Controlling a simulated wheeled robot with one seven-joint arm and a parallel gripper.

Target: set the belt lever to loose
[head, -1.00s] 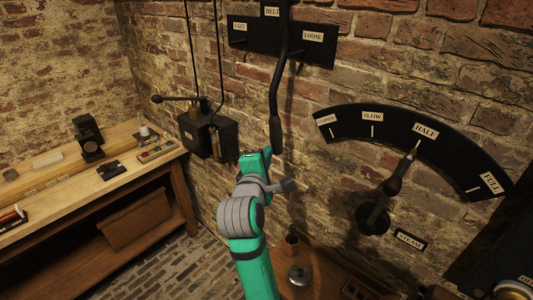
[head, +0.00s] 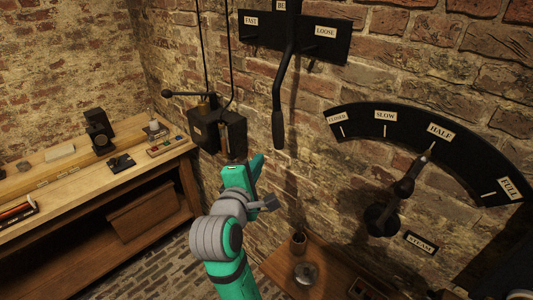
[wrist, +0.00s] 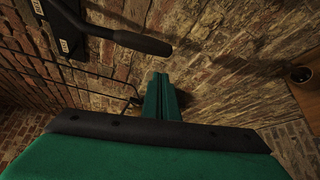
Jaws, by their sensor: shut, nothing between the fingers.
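The belt lever (head: 279,125) is a black bent bar with a thick grip, hanging from a black wall plate (head: 333,48). The plate has a FAST label (head: 251,20) on the left and a LOOSE label (head: 325,31) on the right. The lever hangs between these labels; its top is cut off by the frame. My gripper (head: 258,161) is below and left of the grip's lower end, apart from it. In the wrist view, my green fingers (wrist: 163,88) are together and empty, and the lever's grip (wrist: 143,42) lies beyond them, untouched.
A steam dial (head: 385,115) with its own lever (head: 403,188) is on the wall to the right. A black box with a side handle (head: 205,126) is on the wall to the left. A wooden workbench (head: 95,190) stands farther left.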

